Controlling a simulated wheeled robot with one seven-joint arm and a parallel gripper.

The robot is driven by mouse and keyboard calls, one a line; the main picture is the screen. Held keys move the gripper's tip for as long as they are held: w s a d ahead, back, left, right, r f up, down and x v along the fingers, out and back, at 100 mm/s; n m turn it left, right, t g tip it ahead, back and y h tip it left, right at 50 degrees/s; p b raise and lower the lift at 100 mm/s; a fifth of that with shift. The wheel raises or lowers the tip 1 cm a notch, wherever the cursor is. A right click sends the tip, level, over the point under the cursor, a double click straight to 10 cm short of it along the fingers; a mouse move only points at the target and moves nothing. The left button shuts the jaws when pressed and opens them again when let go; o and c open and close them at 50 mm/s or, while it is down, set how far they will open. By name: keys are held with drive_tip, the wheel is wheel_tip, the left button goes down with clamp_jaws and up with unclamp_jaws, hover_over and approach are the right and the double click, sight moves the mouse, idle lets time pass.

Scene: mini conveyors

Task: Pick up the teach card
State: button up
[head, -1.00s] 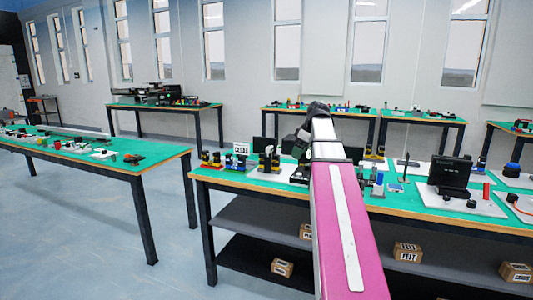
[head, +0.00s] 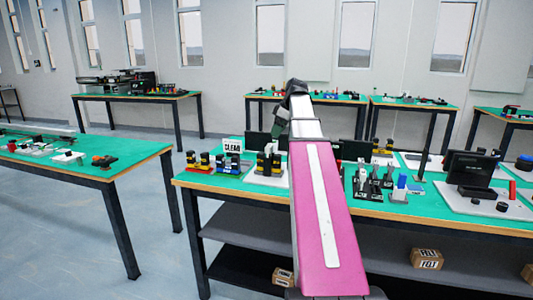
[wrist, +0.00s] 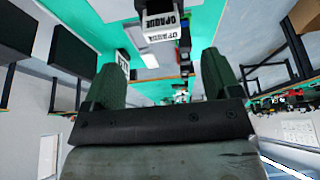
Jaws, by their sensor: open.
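I cannot make out a card marked as the teach card in either view. A white card reading CLEAR (head: 232,146) stands at the back left of the near green-topped table (head: 215,184). In the wrist view, a white block lettered OPAQUE (wrist: 160,33) shows upside down beyond the fingers. My gripper (wrist: 160,65) is open, its two dark green fingers wide apart with nothing between them. In the head view my pink and white arm hides part of the table and most of the gripper.
Several small yellow, black and blue devices (head: 268,163) stand along the near table, with a black screen (head: 472,169) at its right. Cardboard boxes (head: 427,259) sit on the shelves below. Another green table (head: 100,170) stands at left, with open floor (head: 60,250) in front.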

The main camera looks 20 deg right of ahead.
sight(270, 145)
drive_tip(key=x, duration=0.9)
drive_tip(key=shift+w+a+f, duration=0.15)
drive_tip(key=shift+a+f, duration=0.05)
drive_tip(key=shift+a, duration=0.1)
drive_tip(key=c, duration=1.1)
drive_tip(key=shift+r, duration=0.1)
